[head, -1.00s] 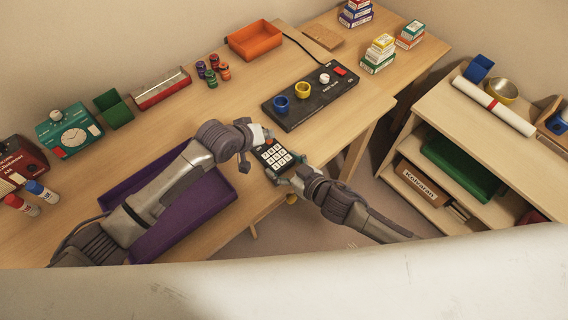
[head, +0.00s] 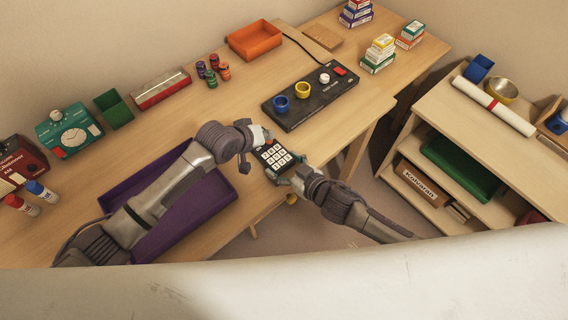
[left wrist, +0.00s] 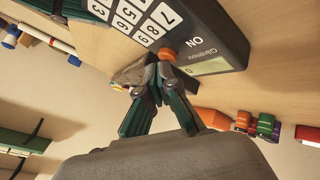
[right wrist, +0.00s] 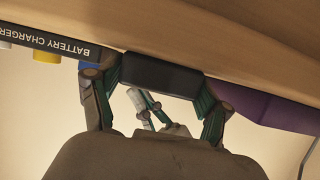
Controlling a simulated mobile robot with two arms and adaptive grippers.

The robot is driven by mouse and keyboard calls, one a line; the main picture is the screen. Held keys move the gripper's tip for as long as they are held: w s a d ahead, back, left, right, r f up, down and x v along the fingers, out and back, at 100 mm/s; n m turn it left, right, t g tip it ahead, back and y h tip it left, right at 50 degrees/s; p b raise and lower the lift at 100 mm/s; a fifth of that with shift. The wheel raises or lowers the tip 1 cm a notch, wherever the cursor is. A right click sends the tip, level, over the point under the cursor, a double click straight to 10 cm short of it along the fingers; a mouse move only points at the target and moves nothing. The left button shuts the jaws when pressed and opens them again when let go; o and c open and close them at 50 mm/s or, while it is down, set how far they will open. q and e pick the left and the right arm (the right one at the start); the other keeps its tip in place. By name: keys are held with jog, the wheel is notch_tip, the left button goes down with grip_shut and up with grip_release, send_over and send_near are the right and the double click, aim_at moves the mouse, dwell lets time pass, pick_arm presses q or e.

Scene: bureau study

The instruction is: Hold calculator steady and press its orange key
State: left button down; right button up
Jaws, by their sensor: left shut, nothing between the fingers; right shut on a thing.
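The black calculator (head: 275,156) with white keys is near the front edge of the desk. In the left wrist view its keypad (left wrist: 130,14), its display reading 0 (left wrist: 206,66) and its orange key (left wrist: 167,54) show. My left gripper (head: 263,143) is shut and empty over the calculator. In the left wrist view its fingertips (left wrist: 158,68) are right by the orange key, partly covering it; I cannot tell whether they press it. My right gripper (head: 288,177) is shut on the calculator's near end, whose dark edge (right wrist: 160,75) spans between the fingers in the right wrist view.
A purple tray (head: 215,203) lies left of the calculator, under my left arm. A battery charger (head: 318,100) with coloured rings stands behind it. An orange bin (head: 254,42) is farther back. A shelf unit (head: 440,110) stands to the right, across a floor gap.

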pick_arm(q)
jog(key=shift+r, duration=0.35)
jog(key=shift+r, duration=3)
pick_arm(e)
jog(key=o, duration=1.2)
